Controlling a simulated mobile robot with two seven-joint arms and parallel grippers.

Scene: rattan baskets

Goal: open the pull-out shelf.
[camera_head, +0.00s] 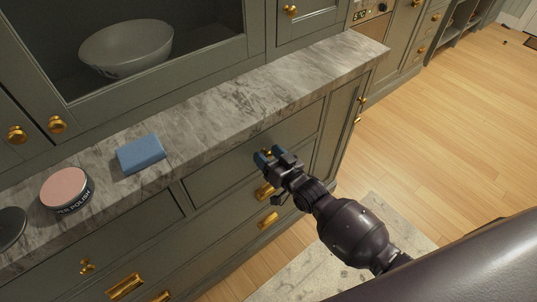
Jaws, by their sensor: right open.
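My right gripper (273,157) is in front of the upper drawer front (220,168) of the grey-green counter cabinet, just below the marble top. Its jaws are open, with a gold knob (267,151) at or just behind the fingertips. I cannot tell whether they touch it. Two gold cup pulls, an upper one (265,190) and a lower one (268,220), sit on the fronts below, and all these fronts look closed. Which front is the pull-out shelf is not clear from this view. My left gripper is out of view.
On the marble counter (235,105) are a blue block (140,153), a pink-topped polish tin (66,189) and a dark round lid (10,227). A bowl (126,48) sits behind the cabinet glass. Wooden floor (440,130) lies open to the right, with a pale rug (385,215) below my arm.

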